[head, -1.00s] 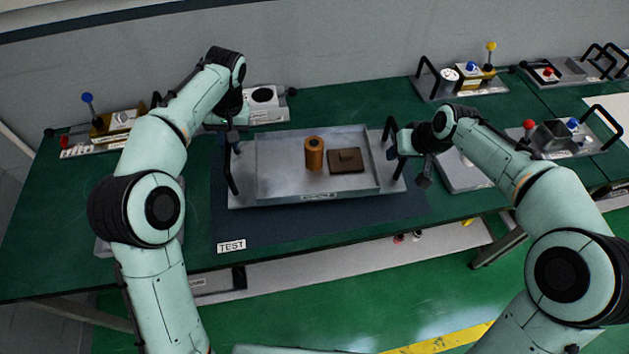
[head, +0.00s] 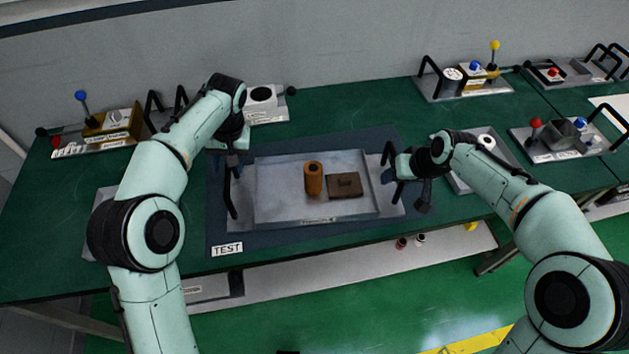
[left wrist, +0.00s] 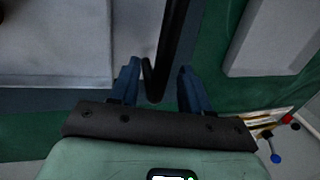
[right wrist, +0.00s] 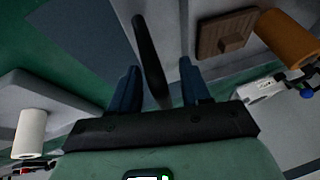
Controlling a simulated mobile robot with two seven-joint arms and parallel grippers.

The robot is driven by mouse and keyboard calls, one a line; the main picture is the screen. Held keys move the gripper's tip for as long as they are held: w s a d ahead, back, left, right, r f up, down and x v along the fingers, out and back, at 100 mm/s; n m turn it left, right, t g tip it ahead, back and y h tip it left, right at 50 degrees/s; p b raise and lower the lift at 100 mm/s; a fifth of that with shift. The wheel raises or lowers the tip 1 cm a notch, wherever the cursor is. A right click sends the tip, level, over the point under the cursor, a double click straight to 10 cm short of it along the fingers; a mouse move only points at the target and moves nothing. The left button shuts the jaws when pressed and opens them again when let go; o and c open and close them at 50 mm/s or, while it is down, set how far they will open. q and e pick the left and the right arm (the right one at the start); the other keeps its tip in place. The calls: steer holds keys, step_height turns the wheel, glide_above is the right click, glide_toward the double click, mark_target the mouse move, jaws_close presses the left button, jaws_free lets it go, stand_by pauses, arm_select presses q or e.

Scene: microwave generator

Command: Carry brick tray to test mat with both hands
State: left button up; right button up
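The grey metal brick tray (head: 280,213) lies flat on the dark blue test mat (head: 300,236), which has a white TEST label at its front left. The tray holds an orange-brown cylinder (head: 313,178) and a brown brick (head: 345,185). My left gripper (left wrist: 160,85) is open, its blue fingers on either side of the tray's black left handle (left wrist: 172,40), with gaps showing. My right gripper (right wrist: 160,82) is open, its fingers on either side of the black right handle (right wrist: 149,50), also apart from it. In the head view both grippers are at the tray ends.
Trays with knobs stand at the back left (head: 100,145), back right (head: 465,88) and far right (head: 560,145). Another tray with a white roll (head: 486,142) is beside my right arm. The green bench's front edge lies close in front of the mat.

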arm_select(q)
steer(key=shift+r, duration=0.1)
step_height(320, 180, up, 12)
steer(key=d, duration=0.2)
steer(key=shift+w+d+f, duration=0.15)
steer(key=shift+f, duration=0.05)
arm_select(e)
steer(key=v, duration=1.2)
arm_select(q)
steer(key=shift+f, duration=0.1)
arm_select(e)
steer(key=shift+s, duration=0.15)
